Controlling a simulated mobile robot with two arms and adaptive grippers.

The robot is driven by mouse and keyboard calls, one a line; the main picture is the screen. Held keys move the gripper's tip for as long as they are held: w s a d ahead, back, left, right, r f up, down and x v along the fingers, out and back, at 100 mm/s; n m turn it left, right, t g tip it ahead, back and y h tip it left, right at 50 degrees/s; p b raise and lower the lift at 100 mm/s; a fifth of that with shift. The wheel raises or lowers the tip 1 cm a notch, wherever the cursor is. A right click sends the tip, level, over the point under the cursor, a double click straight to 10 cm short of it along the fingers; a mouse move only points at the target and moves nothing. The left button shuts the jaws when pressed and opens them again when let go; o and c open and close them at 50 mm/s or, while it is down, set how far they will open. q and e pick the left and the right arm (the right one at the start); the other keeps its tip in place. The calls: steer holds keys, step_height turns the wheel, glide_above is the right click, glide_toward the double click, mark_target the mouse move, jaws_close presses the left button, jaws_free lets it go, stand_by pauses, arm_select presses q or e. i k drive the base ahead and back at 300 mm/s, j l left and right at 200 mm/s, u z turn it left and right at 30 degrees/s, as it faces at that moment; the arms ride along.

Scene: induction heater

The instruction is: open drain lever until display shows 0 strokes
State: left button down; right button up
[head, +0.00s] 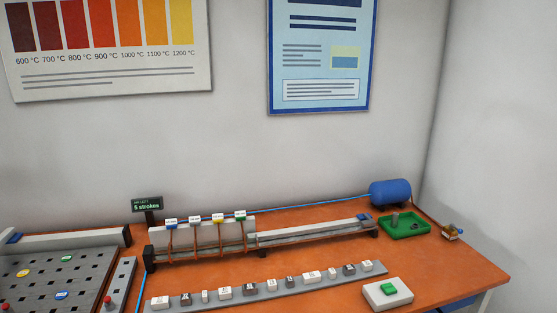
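The small dark display (147,205) stands on a post at the back of the bench and reads "5 strokes" in green. A small brass-coloured valve block (450,234) with a blue part on top sits near the right edge of the bench; it looks like the drain valve, but its lever position is too small to tell. A blue tank (390,191) lies behind it to the left, and a thin line runs from the tank toward the block. Neither of my grippers shows in the head view.
The orange bench (470,268) ends at the right. A green tray (405,227) holds small grey parts. A white box with a green button (388,292) stands in front. A rail of labelled blocks (262,292) and a long channel (310,233) fill the middle. A perforated plate (50,280) is left.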

mark_target(451, 226)
steer(key=i+l+z, duration=1.05)
steer(key=k+j, duration=0.1)
